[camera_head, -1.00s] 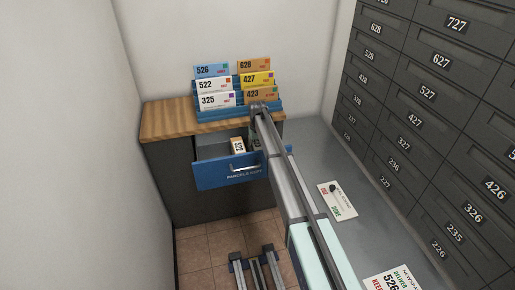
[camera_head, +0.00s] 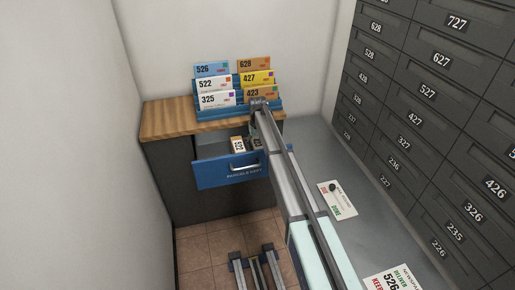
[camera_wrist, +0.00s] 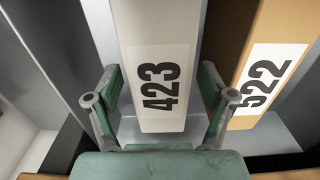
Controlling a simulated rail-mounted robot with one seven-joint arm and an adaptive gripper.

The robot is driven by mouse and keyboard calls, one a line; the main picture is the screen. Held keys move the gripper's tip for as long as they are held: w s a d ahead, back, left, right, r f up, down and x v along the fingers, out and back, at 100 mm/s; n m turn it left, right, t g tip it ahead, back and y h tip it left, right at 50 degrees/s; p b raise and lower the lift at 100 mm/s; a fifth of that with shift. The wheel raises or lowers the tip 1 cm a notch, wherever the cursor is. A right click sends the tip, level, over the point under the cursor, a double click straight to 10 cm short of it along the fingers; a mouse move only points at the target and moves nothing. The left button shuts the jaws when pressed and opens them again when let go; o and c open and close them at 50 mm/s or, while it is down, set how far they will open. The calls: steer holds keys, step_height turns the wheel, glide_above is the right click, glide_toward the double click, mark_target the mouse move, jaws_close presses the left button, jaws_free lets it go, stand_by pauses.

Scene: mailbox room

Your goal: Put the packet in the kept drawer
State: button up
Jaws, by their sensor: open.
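The blue drawer (camera_head: 205,178), labelled as parcels kept, is pulled open under the wooden counter. A pale packet marked 423 (camera_wrist: 157,35) stands between the fingers of my gripper (camera_wrist: 160,85) in the wrist view. The fingers are open, one on each side of it, with a gap visible. An orange packet marked 522 (camera_wrist: 272,60) stands to its right. One packet (camera_head: 238,145) shows inside the drawer in the head view. My arm hides much of the drawer's right part and my gripper there.
A blue rack (camera_head: 205,115) of numbered letters stands on the wooden counter (camera_head: 165,118). Grey mailboxes (camera_head: 430,110) line the right wall. A grey bench (camera_head: 345,235) with a card (camera_head: 338,200) runs below them. A white wall (camera_head: 80,150) is close on the left.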

step_height(320, 180, up, 11)
steer(key=shift+f+b, duration=0.2)
steer(key=shift+b, duration=0.35)
stand_by(0.9)
